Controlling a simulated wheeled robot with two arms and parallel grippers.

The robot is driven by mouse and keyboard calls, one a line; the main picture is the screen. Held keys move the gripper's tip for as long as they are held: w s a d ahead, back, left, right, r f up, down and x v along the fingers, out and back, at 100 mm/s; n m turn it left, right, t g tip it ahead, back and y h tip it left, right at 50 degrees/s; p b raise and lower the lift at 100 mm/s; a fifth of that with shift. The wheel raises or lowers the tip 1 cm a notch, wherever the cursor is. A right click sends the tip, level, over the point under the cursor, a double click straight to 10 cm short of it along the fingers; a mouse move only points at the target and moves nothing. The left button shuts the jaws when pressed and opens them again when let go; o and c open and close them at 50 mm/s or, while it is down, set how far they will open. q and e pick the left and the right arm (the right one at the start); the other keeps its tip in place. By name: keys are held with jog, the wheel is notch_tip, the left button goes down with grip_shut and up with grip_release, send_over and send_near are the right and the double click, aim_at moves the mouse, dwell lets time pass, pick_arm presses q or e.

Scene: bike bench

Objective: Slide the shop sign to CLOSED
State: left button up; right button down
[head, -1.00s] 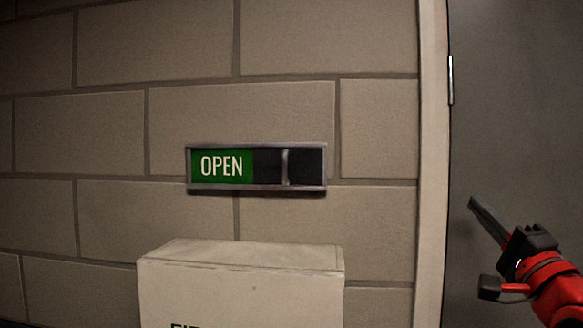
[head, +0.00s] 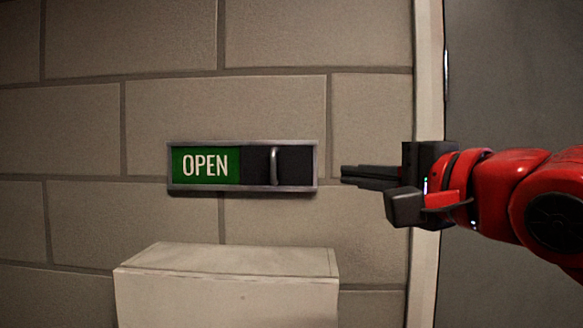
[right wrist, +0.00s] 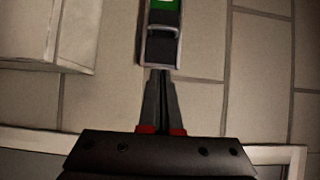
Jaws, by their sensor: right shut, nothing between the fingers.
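The shop sign (head: 243,188) is a flat grey-framed slider on the block wall. Its left half shows green with the word OPEN, and its dark slider panel covers the right half. A small upright metal handle (head: 274,166) stands on the panel's left part. My right gripper (head: 343,176) is shut and empty, pointing left, a little right of the sign's right end in the head view. In the right wrist view the shut fingers (right wrist: 162,75) point at the sign's near end (right wrist: 158,66), with the handle (right wrist: 162,29) beyond. My left gripper is not in view.
A pale box (head: 228,262) with a flat top stands below the sign, and it also shows in the right wrist view (right wrist: 40,35). A light door frame (head: 428,80) and dark door (head: 515,80) are at the right. The wall around the sign is clear.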

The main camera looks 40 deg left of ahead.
aim_at(275, 166)
jog(key=w+a+p, duration=0.2)
jog(key=a+p, duration=0.5)
jog(key=a, duration=0.5)
jog(key=shift+w, duration=0.15)
jog(key=shift+f, duration=0.1)
